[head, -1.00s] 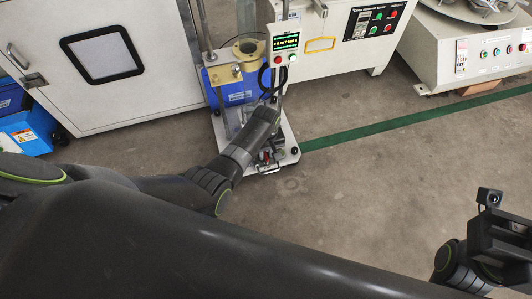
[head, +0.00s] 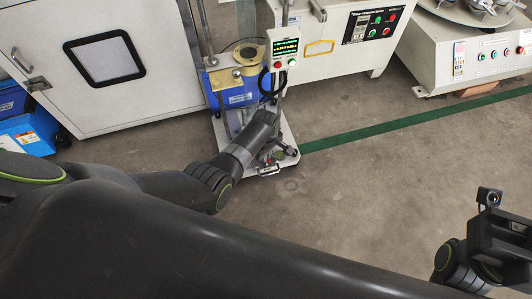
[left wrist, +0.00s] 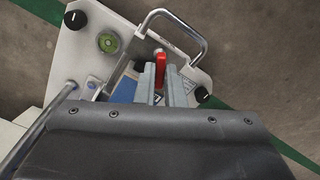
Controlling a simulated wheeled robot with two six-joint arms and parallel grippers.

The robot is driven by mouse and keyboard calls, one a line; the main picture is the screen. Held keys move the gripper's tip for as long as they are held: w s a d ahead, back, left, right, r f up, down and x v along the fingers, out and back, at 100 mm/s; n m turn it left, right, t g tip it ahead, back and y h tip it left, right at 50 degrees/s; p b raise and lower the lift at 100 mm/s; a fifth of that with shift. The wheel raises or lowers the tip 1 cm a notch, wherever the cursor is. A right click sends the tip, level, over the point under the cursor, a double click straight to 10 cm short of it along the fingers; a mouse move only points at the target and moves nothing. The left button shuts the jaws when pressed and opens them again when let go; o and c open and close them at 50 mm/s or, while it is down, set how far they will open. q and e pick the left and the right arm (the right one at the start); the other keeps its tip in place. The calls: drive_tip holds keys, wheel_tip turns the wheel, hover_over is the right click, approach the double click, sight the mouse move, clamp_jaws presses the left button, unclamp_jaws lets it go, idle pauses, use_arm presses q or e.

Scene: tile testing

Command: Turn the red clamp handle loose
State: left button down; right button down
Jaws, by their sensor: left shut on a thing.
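The red clamp handle (left wrist: 161,66) shows in the left wrist view between the two grey fingers of my left gripper (left wrist: 162,80). The fingers are shut on it, and its red end sticks out past them. The clamp's lower part is hidden behind the fingers and my wrist. In the head view my left gripper (head: 267,153) is low over the front of the test machine's white base plate, and my arm hides most of the handle there. My right gripper (head: 504,238) is at the right edge of the head view, far from the machine; its fingers cannot be made out.
A metal loop handle (left wrist: 190,30) arches close beside the clamp. A green round part (left wrist: 108,43) and black knobs (left wrist: 75,19) sit on the base plate (left wrist: 68,65). A control box (head: 285,48) stands above the plate. The floor (head: 350,190) to the right is clear.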

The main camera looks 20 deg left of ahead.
idle(0.3)
use_arm(q)
drive_tip(key=n+p, duration=0.1)
drive_tip(key=n, duration=0.4)
drive_tip(key=shift+n, duration=0.6)
drive_tip(key=shift+n+p, duration=0.3)
drive_tip(key=shift+n, duration=0.8)
drive_tip(key=n, duration=0.3)
drive_tip(key=shift+n, duration=0.4)
drive_tip(key=c, duration=1.8)
unclamp_jaws()
drive_tip(key=shift+o, duration=0.2)
